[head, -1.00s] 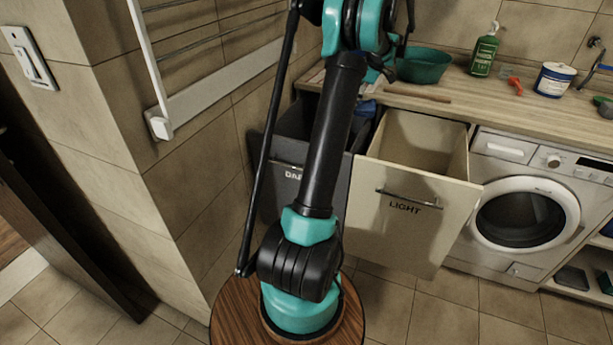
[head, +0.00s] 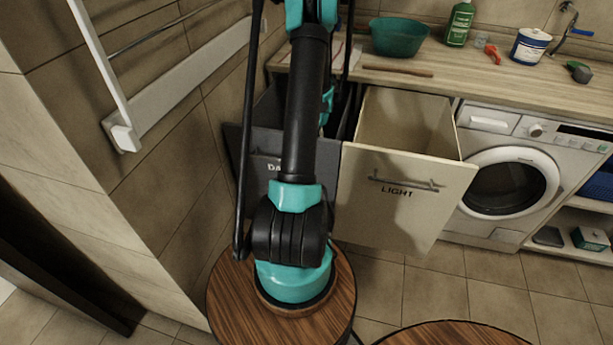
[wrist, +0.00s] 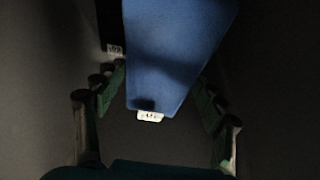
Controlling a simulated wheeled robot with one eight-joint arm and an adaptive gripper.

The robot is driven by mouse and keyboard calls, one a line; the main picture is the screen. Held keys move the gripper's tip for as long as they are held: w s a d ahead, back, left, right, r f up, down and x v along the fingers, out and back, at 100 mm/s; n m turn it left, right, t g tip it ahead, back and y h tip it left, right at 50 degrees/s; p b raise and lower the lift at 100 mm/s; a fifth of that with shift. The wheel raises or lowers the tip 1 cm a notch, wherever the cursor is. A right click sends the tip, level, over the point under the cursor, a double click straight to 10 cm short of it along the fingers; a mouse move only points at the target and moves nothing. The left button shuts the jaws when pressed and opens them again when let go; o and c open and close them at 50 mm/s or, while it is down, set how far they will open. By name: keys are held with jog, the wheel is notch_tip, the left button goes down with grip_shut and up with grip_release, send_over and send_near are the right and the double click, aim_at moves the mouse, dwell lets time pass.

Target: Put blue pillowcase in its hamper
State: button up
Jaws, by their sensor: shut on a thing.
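The blue pillowcase (wrist: 175,50) hangs between the fingers of my gripper (wrist: 160,92) in the wrist view, with a small white label at its lower end. My gripper is shut on it. In the head view my gripper and the pillowcase are hidden behind my arm and inside the open dark hamper (head: 258,180), whose lettering is partly covered. The open cream hamper marked LIGHT (head: 400,212) stands to its right. Dark walls surround the gripper in the wrist view.
A wooden counter (head: 450,82) runs behind the hampers, with a green basin (head: 398,37), a green bottle (head: 459,24) and a white tub (head: 530,46). A washing machine (head: 505,185) stands to the right. A tiled wall (head: 150,200) is close on the left.

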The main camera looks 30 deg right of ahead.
notch_tip(320, 180, down, 17)
jog(key=shift+r, duration=0.1)
dwell(0.4)
jog(key=o, duration=1.2)
jog(key=shift+v, duration=3.8)
